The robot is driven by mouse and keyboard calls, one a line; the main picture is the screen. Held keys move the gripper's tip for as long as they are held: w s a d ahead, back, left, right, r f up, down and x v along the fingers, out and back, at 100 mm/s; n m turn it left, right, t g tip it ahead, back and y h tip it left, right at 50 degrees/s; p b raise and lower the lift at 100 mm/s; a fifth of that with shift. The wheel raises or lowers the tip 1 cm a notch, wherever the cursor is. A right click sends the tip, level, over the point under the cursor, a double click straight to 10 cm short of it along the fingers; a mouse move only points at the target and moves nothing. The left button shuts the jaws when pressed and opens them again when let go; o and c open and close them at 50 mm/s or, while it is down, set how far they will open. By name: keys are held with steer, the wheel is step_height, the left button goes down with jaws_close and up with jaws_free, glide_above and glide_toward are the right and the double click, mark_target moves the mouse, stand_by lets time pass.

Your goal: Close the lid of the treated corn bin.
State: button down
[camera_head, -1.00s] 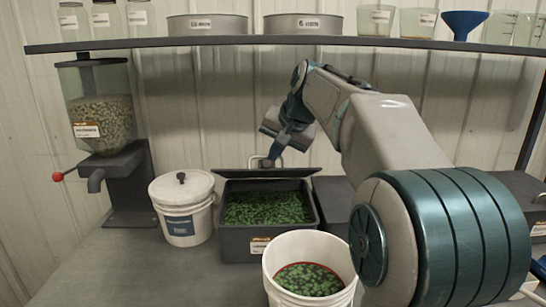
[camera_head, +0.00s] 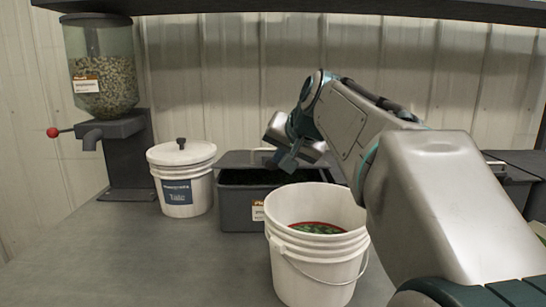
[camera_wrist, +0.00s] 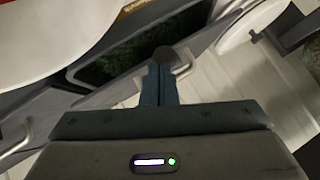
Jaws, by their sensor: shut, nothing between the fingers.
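The treated corn bin (camera_head: 240,212) is a dark grey box behind the white bucket, with a label on its front. In the wrist view green seed (camera_wrist: 120,45) shows inside it, so it stands at least partly open. Its lid (camera_head: 235,159) is hinged at the back and sits tilted above a dark gap; its exact angle is hard to tell. My gripper (camera_head: 285,163) is shut and empty at the lid's right part. In the wrist view the fingertips (camera_wrist: 163,57) are beside a metal handle (camera_wrist: 184,70) at the lid's edge; contact is unclear.
An open white bucket (camera_head: 290,245) stands close in front of the bin. A lidded white talc bucket (camera_head: 180,195) is to its left, with a seed hopper (camera_head: 103,80) beyond. More dark bins (camera_head: 522,165) are at right. A shelf (camera_head: 300,7) runs overhead.

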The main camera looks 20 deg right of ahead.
steer(key=shift+s+a+f+b, duration=0.1)
steer(key=shift+s+f+b, duration=0.1)
steer(key=shift+f+b, duration=0.55)
steer(key=shift+s+f+b, duration=0.15)
steer(key=shift+f+b, duration=0.25)
steer(key=shift+f, duration=0.6)
steer(key=shift+s+a+f+b, duration=0.1)
steer(key=shift+s+f+b, duration=0.1)
steer(key=shift+f+b, duration=0.55)
steer(key=shift+f, duration=0.2)
